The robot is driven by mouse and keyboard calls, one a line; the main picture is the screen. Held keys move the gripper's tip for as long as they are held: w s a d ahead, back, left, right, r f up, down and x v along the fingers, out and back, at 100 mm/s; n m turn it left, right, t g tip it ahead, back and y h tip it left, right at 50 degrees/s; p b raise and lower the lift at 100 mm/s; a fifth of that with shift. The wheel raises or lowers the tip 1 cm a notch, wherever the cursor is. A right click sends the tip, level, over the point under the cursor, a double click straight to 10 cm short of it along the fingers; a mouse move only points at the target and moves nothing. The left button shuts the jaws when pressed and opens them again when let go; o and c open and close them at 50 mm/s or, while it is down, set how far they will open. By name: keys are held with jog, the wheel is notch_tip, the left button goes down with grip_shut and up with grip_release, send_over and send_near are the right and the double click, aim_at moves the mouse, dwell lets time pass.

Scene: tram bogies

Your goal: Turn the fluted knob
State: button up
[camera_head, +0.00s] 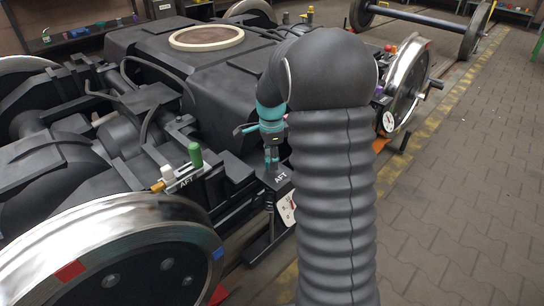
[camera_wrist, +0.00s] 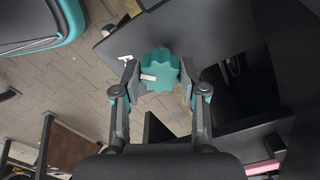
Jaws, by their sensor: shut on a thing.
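The fluted knob (camera_wrist: 160,71) is teal with a scalloped rim and a white pointer mark that points left in the wrist view. It sits in front of a dark plate (camera_wrist: 195,38). My gripper (camera_wrist: 159,80) has one finger on each side of the knob and is shut on it.
A large wheel (camera_head: 120,255) with red and blue marks stands at front left. A green-capped part (camera_head: 195,154) and a yellow-tipped part (camera_head: 158,186) stand left of my gripper. A round dial (camera_head: 389,121) sits near the right wheel (camera_head: 408,80). Paved floor (camera_head: 455,190) at right is clear.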

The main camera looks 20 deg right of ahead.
jog(key=m, duration=0.4)
jog(key=shift+w+m+p, duration=0.1)
jog(key=shift+m+p, duration=0.2)
jog(key=m, duration=0.4)
jog(key=shift+m, duration=0.4)
jog(key=o, duration=1.1)
jog(key=shift+c, duration=0.2)
jog(key=shift+o, duration=0.4)
notch_tip(320, 180, up, 12)
